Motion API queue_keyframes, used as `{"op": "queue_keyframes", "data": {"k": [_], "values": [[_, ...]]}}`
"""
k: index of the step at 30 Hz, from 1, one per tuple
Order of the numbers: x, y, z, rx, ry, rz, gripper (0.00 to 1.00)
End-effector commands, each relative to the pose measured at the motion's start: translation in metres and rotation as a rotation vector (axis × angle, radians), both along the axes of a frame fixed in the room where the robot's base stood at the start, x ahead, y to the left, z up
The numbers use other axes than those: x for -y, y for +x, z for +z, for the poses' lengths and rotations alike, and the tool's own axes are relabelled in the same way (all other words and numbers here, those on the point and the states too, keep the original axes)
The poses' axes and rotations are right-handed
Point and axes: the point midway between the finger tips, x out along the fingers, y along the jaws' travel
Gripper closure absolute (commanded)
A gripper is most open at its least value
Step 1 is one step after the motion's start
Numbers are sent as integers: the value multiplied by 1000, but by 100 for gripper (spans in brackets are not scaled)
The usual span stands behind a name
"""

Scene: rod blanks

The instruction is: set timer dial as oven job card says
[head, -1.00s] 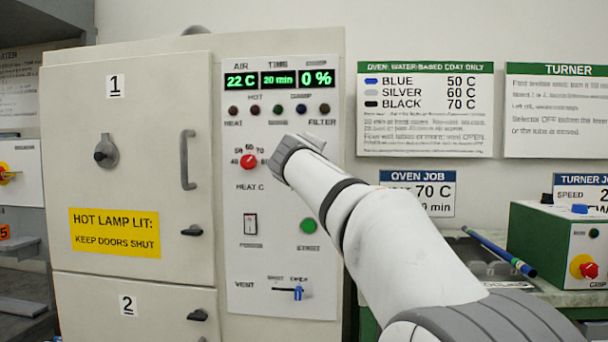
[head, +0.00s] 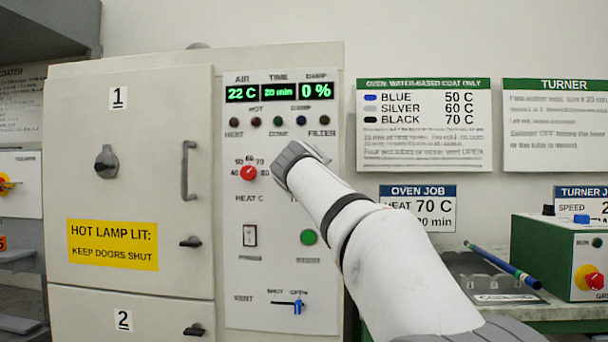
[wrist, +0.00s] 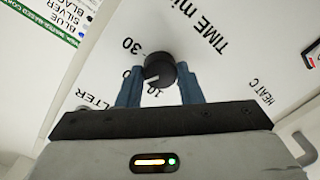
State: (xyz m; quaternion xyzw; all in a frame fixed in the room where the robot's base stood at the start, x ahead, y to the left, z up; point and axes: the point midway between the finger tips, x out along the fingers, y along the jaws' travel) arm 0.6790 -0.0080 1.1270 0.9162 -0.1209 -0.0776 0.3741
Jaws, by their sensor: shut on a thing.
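The timer dial (wrist: 158,69) is a black knob on the white panel, beside "TIME min" lettering in the wrist view. My gripper (wrist: 160,85) is shut on it, one blue finger on each side. The knob's white mark points left and slightly down, between the printed 30 and 10; a finger covers that part of the scale. In the head view my arm hides the dial and fingertips. The TIME display (head: 277,92) reads 20 min. The oven job card (head: 418,208) reads HEAT 70 C above "20 min"; my arm covers its lower left.
The red heat knob (head: 248,173) is left of my wrist, with a power switch (head: 250,235) and green button (head: 308,237) below. The oven door handle (head: 188,170) stands out farther left. A blue-ended rod (head: 505,265) lies on the right bench.

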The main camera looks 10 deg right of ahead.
Motion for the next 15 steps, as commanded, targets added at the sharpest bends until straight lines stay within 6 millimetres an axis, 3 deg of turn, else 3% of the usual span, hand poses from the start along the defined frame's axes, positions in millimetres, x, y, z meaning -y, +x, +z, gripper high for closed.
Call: {"op": "queue_keyframes", "data": {"k": [3, 4, 11, 15], "values": [[-1, 0, 1, 2, -1, 2, 90], [-1, 0, 1, 2, -1, 2, 66], [0, 0, 0, 0, -1, 1, 47], [0, 0, 0, -1, -2, 0, 46]]}}
